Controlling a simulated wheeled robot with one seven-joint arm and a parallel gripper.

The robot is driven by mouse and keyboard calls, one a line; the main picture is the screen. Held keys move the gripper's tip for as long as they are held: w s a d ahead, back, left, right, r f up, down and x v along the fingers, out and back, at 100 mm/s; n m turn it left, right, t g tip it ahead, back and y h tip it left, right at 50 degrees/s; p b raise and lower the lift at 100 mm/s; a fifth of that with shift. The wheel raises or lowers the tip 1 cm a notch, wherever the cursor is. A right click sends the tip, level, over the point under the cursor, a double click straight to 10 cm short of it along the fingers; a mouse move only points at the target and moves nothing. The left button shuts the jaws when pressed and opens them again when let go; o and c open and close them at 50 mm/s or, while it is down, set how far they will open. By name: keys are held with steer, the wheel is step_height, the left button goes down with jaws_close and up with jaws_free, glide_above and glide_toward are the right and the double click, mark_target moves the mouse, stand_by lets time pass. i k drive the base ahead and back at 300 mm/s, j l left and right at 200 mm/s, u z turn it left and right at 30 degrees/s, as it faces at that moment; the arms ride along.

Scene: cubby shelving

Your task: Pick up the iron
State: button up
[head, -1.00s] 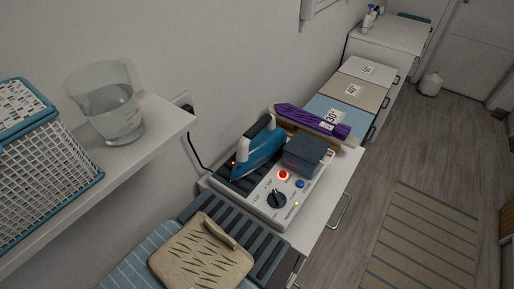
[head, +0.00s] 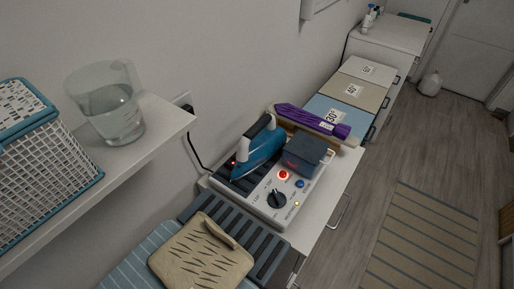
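The iron (head: 259,151) has a teal-blue body and a pale grey upper part. It rests tilted on a dark ribbed rest on the left part of a white control station (head: 272,213). The station has a black dial, a lit red button and a blue button. A dark box-shaped block (head: 305,153) stands right beside the iron on the station. My gripper is not in view.
A purple folded item (head: 311,119) lies behind the iron. A wall shelf at left holds a glass of water (head: 112,112) and a white-and-teal basket (head: 40,165). A beige slotted pad (head: 203,254) lies in front. Open floor with a striped rug (head: 422,240) is at right.

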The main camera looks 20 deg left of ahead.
mark_target(263, 140)
steer(key=i+l, duration=0.2)
steer(key=l, duration=0.2)
steer(key=i+l+u, duration=0.1)
steer(key=i+l, duration=0.15)
steer(key=l, duration=0.15)
steer(key=i+l, duration=0.15)
steer(key=i, duration=0.2)
steer(key=i+l+u, duration=0.1)
steer(key=i, duration=0.3)
steer(key=i+l, duration=0.3)
steer(key=i+u, duration=0.05)
